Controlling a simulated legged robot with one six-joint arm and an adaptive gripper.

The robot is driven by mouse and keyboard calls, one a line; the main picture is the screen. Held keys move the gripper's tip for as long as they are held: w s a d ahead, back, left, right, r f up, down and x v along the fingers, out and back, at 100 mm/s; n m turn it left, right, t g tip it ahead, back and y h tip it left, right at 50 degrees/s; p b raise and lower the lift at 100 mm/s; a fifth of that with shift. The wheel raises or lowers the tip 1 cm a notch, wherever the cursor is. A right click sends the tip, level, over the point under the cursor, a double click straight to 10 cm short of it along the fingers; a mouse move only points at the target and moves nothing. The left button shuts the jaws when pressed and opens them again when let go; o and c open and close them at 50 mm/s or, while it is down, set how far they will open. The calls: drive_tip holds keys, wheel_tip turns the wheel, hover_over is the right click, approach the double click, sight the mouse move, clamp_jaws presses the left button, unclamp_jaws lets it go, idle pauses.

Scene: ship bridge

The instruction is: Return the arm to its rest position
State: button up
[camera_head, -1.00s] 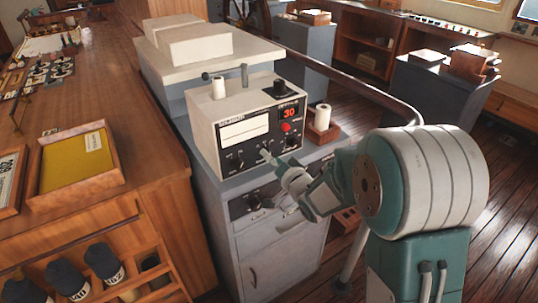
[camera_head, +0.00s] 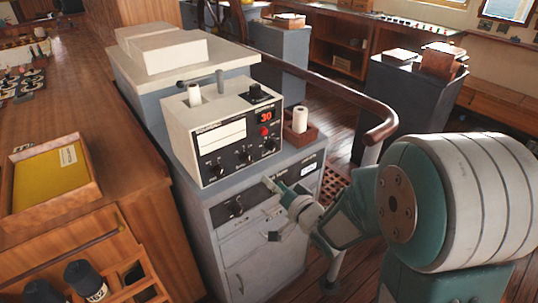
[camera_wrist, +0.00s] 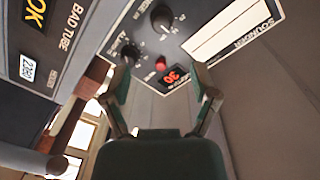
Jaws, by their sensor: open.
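My arm reaches forward from the right side of the head view, its rounded white and teal housing (camera_head: 450,200) large in front. My gripper (camera_head: 272,210) is open and empty. It hangs in front of the grey cabinet (camera_head: 262,262), below the sounder's dials. The wrist view shows its two spread fingers (camera_wrist: 163,80) with nothing between them. The cream sounder box (camera_head: 222,137) stands on the cabinet, with a lit red display reading 30 (camera_head: 266,115). The wrist view shows its panel and black knobs (camera_wrist: 162,18) beyond the fingers. The gripper appears apart from the knobs.
A paper roll (camera_head: 299,120) stands in a wooden holder right of the sounder. A curved handrail (camera_head: 340,92) runs behind the arm. A wooden counter with a yellow-lined tray (camera_head: 45,177) is at left. Dark bottles or caps (camera_head: 87,279) sit below it. Plank floor shows at right.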

drive_tip(key=s+d+r+g+h, duration=0.3)
drive_tip(key=s+d+r+h, duration=0.25)
drive_tip(key=d+h, duration=0.4)
drive_tip(key=s+n+g, duration=0.1)
drive_tip(key=s+g, duration=0.2)
drive_tip(key=s, duration=0.6)
drive_tip(key=s+d+r+n+g, duration=0.1)
drive_tip(key=s+g, duration=0.2)
drive_tip(key=s, duration=0.6)
drive_tip(key=shift+s+r+n, duration=0.3)
drive_tip(key=shift+s, duration=0.05)
drive_tip(key=shift+c, duration=0.4)
idle(1.3)
